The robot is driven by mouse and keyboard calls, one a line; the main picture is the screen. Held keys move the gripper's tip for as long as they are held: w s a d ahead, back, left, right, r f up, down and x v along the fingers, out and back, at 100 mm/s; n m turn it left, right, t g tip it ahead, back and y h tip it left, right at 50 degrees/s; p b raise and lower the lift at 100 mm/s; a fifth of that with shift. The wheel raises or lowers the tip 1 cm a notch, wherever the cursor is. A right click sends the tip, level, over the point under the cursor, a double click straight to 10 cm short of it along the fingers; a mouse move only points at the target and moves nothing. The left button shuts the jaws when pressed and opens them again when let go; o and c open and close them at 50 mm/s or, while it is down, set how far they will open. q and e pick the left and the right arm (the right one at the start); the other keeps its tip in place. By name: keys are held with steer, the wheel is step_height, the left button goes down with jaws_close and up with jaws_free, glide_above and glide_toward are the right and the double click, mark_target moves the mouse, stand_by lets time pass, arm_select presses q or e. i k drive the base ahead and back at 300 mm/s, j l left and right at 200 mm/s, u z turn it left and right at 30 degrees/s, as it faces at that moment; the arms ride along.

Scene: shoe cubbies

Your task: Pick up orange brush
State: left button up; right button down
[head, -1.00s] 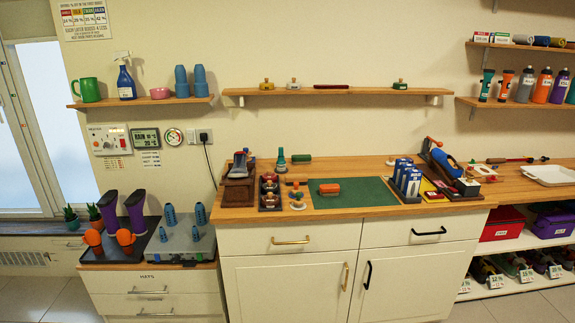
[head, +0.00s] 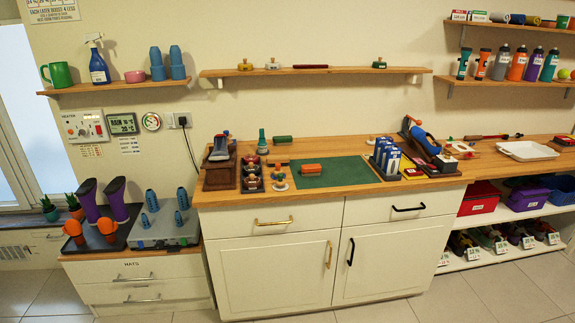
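The orange brush (head: 311,169) lies near the left end of the green mat (head: 345,176) on the wooden counter. It looks like a small orange block, and its underside is hidden. Neither of my grippers shows in the head view, and nothing touches the brush.
Left of the mat are a dark tray of small items (head: 252,173) and a brown stand (head: 218,174). A green brush (head: 282,139) lies behind it. Blue and white boxes (head: 387,158) stand at its right end. The mat's middle and the floor in front (head: 400,312) are clear.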

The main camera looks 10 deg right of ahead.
mark_target(313, 170)
steer(key=i+j+z, duration=0.2)
steer(key=i, duration=0.35)
steer(key=i+z, duration=0.2)
steer(key=i, duration=0.35)
steer(key=i+j+z, duration=0.2)
steer(key=i, duration=0.3)
steer(key=i+j+z, duration=0.2)
steer(key=i+j, duration=0.25)
steer(key=i, duration=0.05)
